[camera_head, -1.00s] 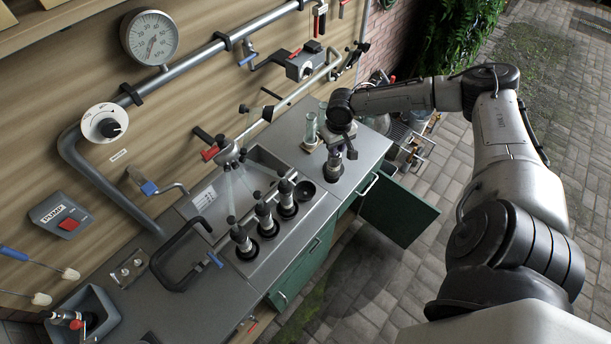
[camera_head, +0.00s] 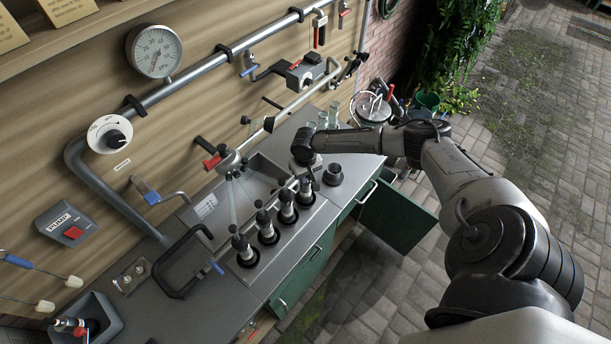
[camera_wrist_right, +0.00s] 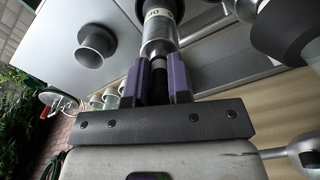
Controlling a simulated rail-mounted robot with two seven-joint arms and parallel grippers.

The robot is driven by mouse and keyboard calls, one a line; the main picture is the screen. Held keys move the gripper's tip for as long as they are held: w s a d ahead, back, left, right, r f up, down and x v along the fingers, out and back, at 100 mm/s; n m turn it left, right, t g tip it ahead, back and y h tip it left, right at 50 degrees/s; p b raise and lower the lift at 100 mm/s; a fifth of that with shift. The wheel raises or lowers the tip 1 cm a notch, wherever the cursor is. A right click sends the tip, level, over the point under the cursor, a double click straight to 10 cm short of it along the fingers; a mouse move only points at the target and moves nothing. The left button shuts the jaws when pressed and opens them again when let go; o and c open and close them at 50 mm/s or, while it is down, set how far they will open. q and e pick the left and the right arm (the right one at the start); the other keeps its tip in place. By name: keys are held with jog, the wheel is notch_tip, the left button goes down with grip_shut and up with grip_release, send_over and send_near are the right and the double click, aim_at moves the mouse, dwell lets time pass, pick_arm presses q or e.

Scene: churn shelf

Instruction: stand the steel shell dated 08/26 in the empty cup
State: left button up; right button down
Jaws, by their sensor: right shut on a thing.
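My right gripper (camera_head: 305,164) is shut on a steel shell (camera_head: 305,186), held upright at the fourth position of the cup row. In the right wrist view, the purple fingers (camera_wrist_right: 167,82) close around the narrow end of this shell (camera_wrist_right: 158,38). A label shows on it, but I cannot read a date. The cup under it (camera_head: 305,201) is mostly hidden by the shell, and I cannot tell whether the shell rests on its bottom. Three similar shells stand in the cups to the left: one (camera_head: 243,247), one (camera_head: 264,224) and one (camera_head: 286,203). My left gripper is out of view.
A dark round holder (camera_head: 333,174) stands on the counter just right of the row; it shows in the right wrist view (camera_wrist_right: 95,45). Glass vessels (camera_head: 328,117) stand behind. A green door (camera_head: 397,217) stands open below.

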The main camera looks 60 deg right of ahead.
jog(key=shift+f, duration=0.45)
jog(key=c, duration=1)
grip_release()
notch_tip(320, 180, up, 10)
jog(key=shift+d+r+b, duration=0.1)
jog(key=shift+r+b, duration=0.15)
jog(key=shift+b, duration=0.4)
jog(key=shift+r, duration=0.85)
